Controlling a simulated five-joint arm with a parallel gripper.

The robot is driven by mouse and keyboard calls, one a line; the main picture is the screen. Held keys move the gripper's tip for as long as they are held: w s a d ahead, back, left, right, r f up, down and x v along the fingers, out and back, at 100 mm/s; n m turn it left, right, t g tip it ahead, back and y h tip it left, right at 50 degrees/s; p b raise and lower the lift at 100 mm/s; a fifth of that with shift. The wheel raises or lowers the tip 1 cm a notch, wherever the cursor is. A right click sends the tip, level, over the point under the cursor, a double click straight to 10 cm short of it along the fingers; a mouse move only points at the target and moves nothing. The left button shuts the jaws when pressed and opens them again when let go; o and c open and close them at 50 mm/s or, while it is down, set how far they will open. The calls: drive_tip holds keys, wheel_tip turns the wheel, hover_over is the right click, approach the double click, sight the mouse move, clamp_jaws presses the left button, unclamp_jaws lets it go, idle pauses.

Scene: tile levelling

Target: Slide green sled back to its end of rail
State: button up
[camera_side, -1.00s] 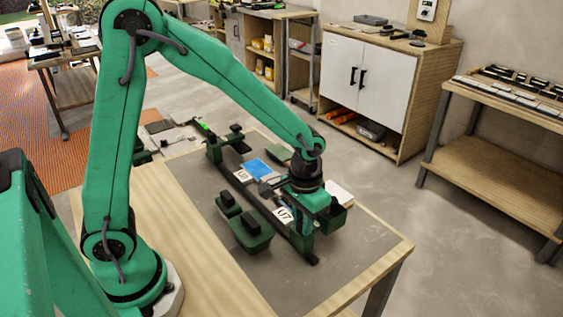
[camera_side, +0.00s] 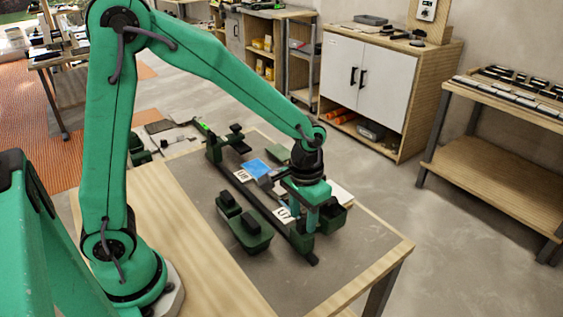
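A dark rail (camera_side: 246,189) runs from the far left of the mat to the near right. At its near end a dark green block (camera_side: 302,241) sits on the rail, partly hidden by my gripper; it looks like the green sled. My gripper (camera_side: 311,222) points down just above this block, with teal fingers. The gap between the fingers is too small to judge, and I cannot tell whether they touch the block. Another dark green piece (camera_side: 229,141) stands at the rail's far end.
Left of the rail is a green base with black blocks (camera_side: 243,223). White tiles marked 07 (camera_side: 283,214) and 08 (camera_side: 243,175) and a blue tile (camera_side: 256,168) lie along the rail. A dark green box (camera_side: 334,217) stands right of my gripper. The near mat (camera_side: 285,285) is clear.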

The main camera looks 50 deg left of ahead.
drive_tip(key=shift+r, duration=2.5)
drive_tip(key=shift+s+a+r, duration=0.25)
drive_tip(key=shift+r, duration=0.25)
drive_tip(key=s+a+r+t, duration=0.2)
drive_tip(key=s+a+r, duration=0.2)
drive_tip(key=s, duration=0.2)
drive_tip(key=s+a+r+t, duration=0.3)
drive_tip(key=s+a+r, duration=0.1)
drive_tip(key=s, duration=0.3)
drive_tip(key=shift+r+t, duration=0.3)
drive_tip(key=shift+r, duration=0.4)
